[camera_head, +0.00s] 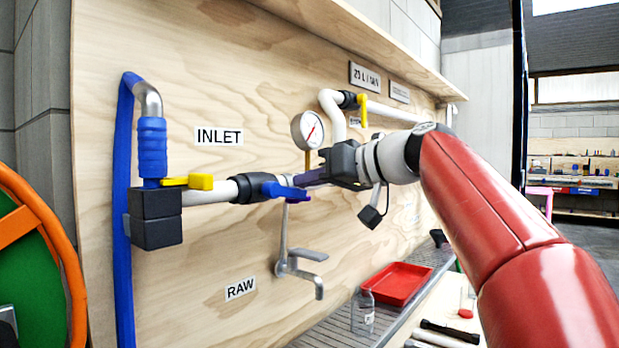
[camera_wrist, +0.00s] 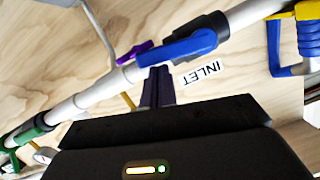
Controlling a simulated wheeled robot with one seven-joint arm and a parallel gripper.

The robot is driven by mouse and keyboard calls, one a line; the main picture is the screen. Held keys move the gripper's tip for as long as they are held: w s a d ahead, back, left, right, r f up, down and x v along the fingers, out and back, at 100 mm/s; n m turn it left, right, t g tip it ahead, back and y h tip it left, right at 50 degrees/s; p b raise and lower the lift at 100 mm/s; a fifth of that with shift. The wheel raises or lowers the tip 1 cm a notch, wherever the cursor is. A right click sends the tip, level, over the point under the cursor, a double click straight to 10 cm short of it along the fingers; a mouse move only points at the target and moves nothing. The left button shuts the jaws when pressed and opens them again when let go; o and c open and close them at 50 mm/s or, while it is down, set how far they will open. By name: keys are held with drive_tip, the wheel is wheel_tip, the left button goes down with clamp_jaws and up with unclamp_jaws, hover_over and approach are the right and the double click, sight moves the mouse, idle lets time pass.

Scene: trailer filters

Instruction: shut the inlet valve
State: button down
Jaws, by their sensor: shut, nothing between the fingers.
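The INLET label (camera_head: 219,136) is on the plywood board above a white pipe (camera_head: 208,196). A valve with a dark body (camera_head: 249,188) and a blue lever (camera_head: 285,190) sits in this pipe. The blue lever lies roughly along the pipe; it also shows in the wrist view (camera_wrist: 178,49). My gripper (camera_head: 299,181) is shut and empty, its dark purple fingers pointing left. In the wrist view the gripper (camera_wrist: 157,70) has its fingertips just below the lever; I cannot tell whether they touch. A small purple handle (camera_wrist: 135,52) is beside the lever's free end.
A yellow handle (camera_head: 188,181) and blue hose (camera_head: 125,220) are left of the valve. A pressure gauge (camera_head: 307,130) and another yellow handle (camera_head: 363,109) are near my gripper. A metal tap (camera_head: 300,262) hangs below. A red tray (camera_head: 397,284) and glass bottle (camera_head: 362,312) stand lower right.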

drive_tip(key=shift+f+m+g+y+b, duration=0.3)
drive_tip(key=shift+f+m, duration=0.75)
drive_tip(key=shift+m, duration=0.15)
drive_tip(key=shift+f, duration=0.2)
drive_tip(key=shift+f+b, duration=0.1)
drive_tip(key=shift+b, duration=0.2)
drive_tip(key=s+d+r+p, duration=0.3)
drive_tip(key=d+r, duration=0.3)
drive_tip(key=d, duration=0.4)
drive_tip(key=shift+m, duration=0.4)
drive_tip(key=w+a+f, duration=0.1)
drive_tip(key=a, duration=0.2)
drive_tip(key=w+a+f, duration=0.1)
drive_tip(key=a+f, duration=0.1)
drive_tip(key=a, duration=0.1)
drive_tip(key=w+a+f, duration=0.1)
drive_tip(key=a+f, duration=0.1)
drive_tip(key=a, duration=0.1)
drive_tip(key=shift+a+b, duration=0.25)
drive_tip(key=shift+b, duration=0.05)
drive_tip(key=shift+s+a+f, duration=0.1)
drive_tip(key=shift+f, duration=0.15)
